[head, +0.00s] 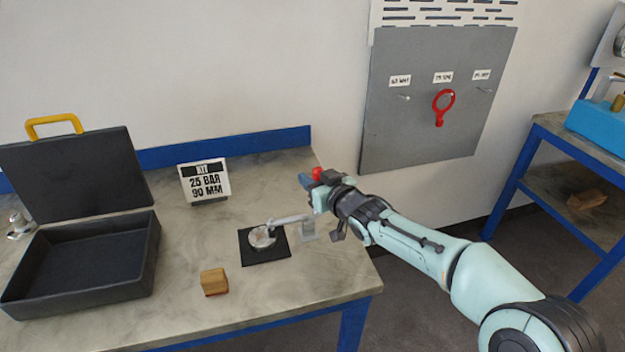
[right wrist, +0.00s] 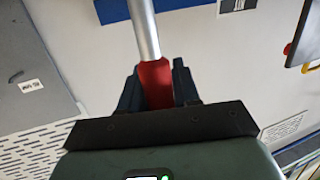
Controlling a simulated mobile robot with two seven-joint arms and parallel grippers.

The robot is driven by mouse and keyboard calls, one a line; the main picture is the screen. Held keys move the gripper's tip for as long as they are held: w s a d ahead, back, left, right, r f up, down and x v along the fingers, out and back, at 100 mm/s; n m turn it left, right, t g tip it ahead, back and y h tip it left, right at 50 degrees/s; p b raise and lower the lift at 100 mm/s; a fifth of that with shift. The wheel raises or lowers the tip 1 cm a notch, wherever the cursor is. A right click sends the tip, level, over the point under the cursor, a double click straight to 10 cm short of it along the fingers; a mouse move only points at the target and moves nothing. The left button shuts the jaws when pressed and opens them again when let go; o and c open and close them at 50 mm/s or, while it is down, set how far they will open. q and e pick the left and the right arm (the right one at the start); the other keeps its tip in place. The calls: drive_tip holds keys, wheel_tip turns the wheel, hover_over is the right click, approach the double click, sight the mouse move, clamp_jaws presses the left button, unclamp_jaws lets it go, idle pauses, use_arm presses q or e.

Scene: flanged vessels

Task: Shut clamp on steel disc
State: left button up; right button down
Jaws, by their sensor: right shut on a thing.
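The steel disc (head: 261,237) lies on a black square pad (head: 264,250) on the bench. I cannot tell whether the arm's tip touches the disc. My right gripper (head: 318,184) is shut on the clamp's red handle (head: 317,172), above and right of the disc. The right wrist view shows the red grip (right wrist: 155,82) between the fingers, with its silver lever (right wrist: 146,32) running away from them. My left gripper is not in view.
An open black case (head: 150,262) stands at the left. A wooden block (head: 214,282) lies in front of the pad, and a "25 BAR 90 MM" sign (head: 205,181) stands behind. A red ring tool (head: 441,106) hangs on the grey wall panel (head: 400,140). The bench's front middle is mostly clear.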

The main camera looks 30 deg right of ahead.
drive_tip(key=shift+a, duration=0.1)
idle(0.4)
drive_tip(key=c, duration=0.9)
unclamp_jaws()
drive_tip(key=s+r+p, duration=0.2)
drive_tip(key=s, duration=1.1)
drive_tip(key=shift+r, duration=0.35)
